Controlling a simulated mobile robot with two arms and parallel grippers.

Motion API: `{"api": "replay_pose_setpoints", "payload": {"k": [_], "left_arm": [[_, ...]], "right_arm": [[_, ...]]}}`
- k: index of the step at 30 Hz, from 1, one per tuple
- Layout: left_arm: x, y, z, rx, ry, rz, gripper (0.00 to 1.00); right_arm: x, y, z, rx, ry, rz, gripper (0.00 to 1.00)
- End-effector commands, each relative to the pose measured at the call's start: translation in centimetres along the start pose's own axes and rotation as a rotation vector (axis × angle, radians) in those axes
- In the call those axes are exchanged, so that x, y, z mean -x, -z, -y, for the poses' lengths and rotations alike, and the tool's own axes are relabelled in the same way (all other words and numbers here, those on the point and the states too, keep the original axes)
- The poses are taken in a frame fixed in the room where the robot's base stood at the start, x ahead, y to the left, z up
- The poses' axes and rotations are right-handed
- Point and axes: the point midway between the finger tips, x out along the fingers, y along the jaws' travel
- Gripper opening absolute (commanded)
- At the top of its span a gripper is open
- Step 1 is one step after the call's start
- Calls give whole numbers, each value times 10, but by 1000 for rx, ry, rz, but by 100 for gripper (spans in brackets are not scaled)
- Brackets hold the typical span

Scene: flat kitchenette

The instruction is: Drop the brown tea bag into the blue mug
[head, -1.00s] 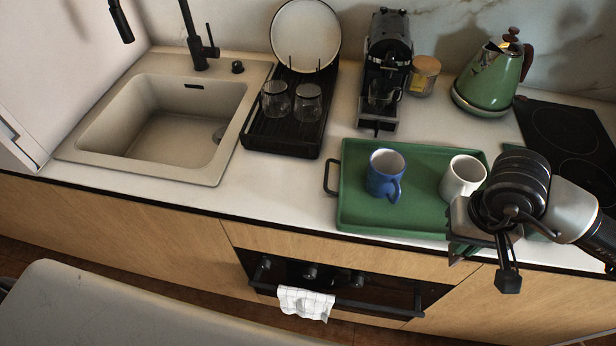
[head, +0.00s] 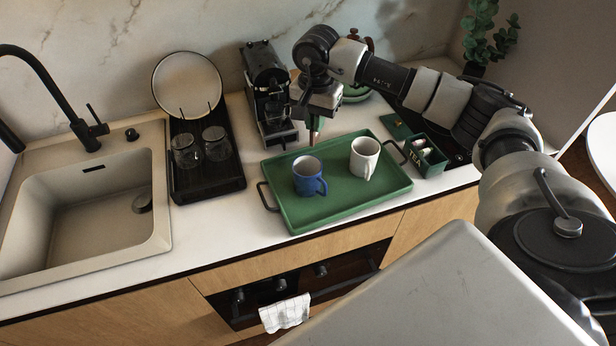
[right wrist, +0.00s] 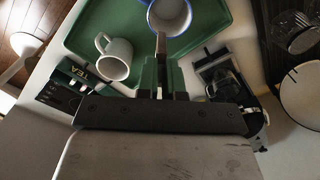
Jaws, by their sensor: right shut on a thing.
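The blue mug (head: 308,182) stands upright on the green tray (head: 300,218); its rim also shows at the top of the right wrist view (right wrist: 170,22). My right gripper (head: 314,124) is above the back edge of the tray, behind the blue mug and apart from it. It is shut on a thin brownish thing, which looks like the brown tea bag (right wrist: 161,46), seen nearly edge-on in the right wrist view. Its end points towards the blue mug there. My left gripper is not in view.
A white mug (head: 364,160) stands on the tray, right of the blue mug. An open green tea box (head: 434,168) is right of the tray. A coffee machine (head: 268,100) stands behind, and a dark rack (head: 205,180) with two glasses stands left.

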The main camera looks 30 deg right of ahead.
Motion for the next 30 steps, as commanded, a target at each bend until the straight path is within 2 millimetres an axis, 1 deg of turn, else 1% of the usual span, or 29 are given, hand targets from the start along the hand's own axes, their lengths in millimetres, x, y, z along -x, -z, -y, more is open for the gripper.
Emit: {"api": "replay_pose_setpoints", "payload": {"k": [1,4,10,14,21,22,27,30], "left_arm": [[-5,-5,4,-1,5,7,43],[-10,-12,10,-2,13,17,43],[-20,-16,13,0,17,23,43],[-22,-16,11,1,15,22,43],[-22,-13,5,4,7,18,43],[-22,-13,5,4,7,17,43],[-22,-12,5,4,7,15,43],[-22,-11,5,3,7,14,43]], "right_arm": [[-9,0,0,1,-2,1,0],[-20,0,0,1,-2,0,0],[-43,0,-1,2,-3,0,0],[-49,0,0,3,-1,0,0],[-49,0,0,3,0,-1,0],[-49,0,0,3,0,-1,10],[-49,0,0,3,-1,-1,36],[-49,0,0,3,-1,-1,37]]}}
